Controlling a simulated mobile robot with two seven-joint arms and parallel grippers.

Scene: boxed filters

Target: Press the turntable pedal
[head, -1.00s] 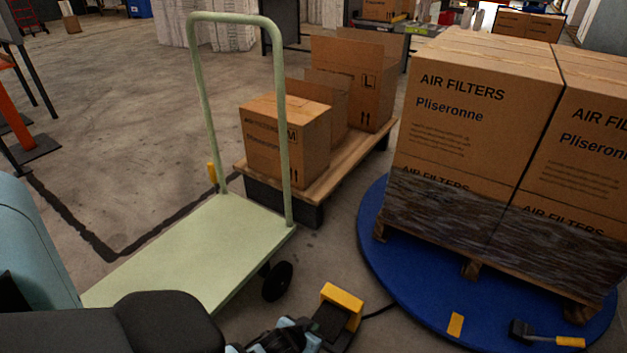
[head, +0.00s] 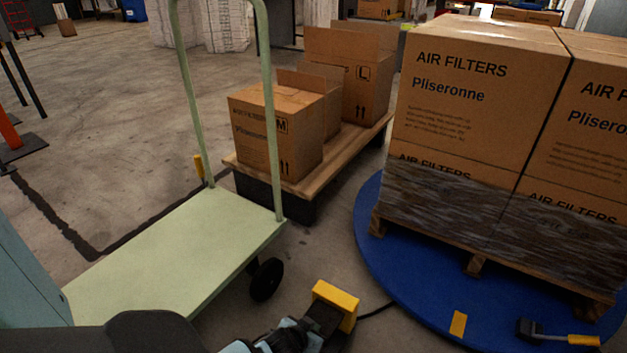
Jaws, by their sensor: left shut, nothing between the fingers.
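The turntable pedal (head: 337,299) is a small yellow-hooded block with a dark body on the floor at the bottom centre. A black cable runs from it toward the blue turntable (head: 378,262) on the right. My left gripper (head: 309,330) is shut and empty at the bottom edge, close to the pedal's near left side. The dark parts overlap there, so I cannot tell whether it touches the pedal. My right gripper is not in view.
A wrapped pallet of air filter boxes (head: 465,110) stands on the turntable. A pale green push cart (head: 170,255) stands at left. Behind it, a wooden platform (head: 330,170) carries open cartons (head: 275,135). A yellow-handled tool (head: 560,337) lies at lower right.

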